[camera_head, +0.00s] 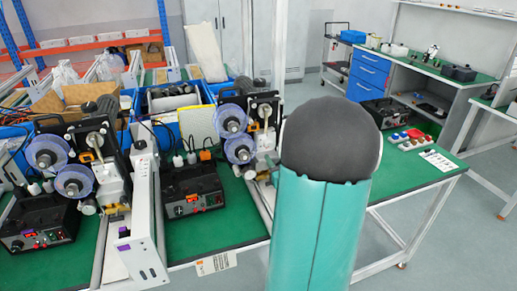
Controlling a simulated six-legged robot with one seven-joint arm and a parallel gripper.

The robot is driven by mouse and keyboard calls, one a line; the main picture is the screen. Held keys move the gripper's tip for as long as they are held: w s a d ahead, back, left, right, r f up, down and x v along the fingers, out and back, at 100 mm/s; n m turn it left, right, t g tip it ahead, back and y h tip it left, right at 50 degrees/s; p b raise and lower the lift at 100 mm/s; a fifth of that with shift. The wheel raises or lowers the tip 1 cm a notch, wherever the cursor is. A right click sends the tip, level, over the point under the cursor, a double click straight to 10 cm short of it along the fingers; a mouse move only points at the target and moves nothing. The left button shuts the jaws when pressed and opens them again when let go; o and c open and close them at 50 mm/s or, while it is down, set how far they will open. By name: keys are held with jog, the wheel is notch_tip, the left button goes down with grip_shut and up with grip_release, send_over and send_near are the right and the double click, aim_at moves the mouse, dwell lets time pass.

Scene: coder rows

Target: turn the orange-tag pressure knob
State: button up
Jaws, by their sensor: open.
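Two coder machines with clear blue reels stand on the green bench: one at the left (98,165) and one in the middle (245,130). I cannot tell whether either is the knob's tag. The pressure knob itself cannot be made out; it is too small or hidden. My teal arm with its dark rounded joint fills the lower centre right and covers part of the bench. My gripper is not in view.
A second black control box (38,222) sits at the lower left. A white rail housing (147,222) stands between the boxes. Blue bins (160,132) are behind. Small coloured parts (405,137) lie on the bench right of my arm. Open floor (455,235) is at the right.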

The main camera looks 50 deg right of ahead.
aim_at(270, 146)
jog(key=x, duration=0.7)
jog(key=shift+w, duration=0.2)
jog(key=c, duration=1)
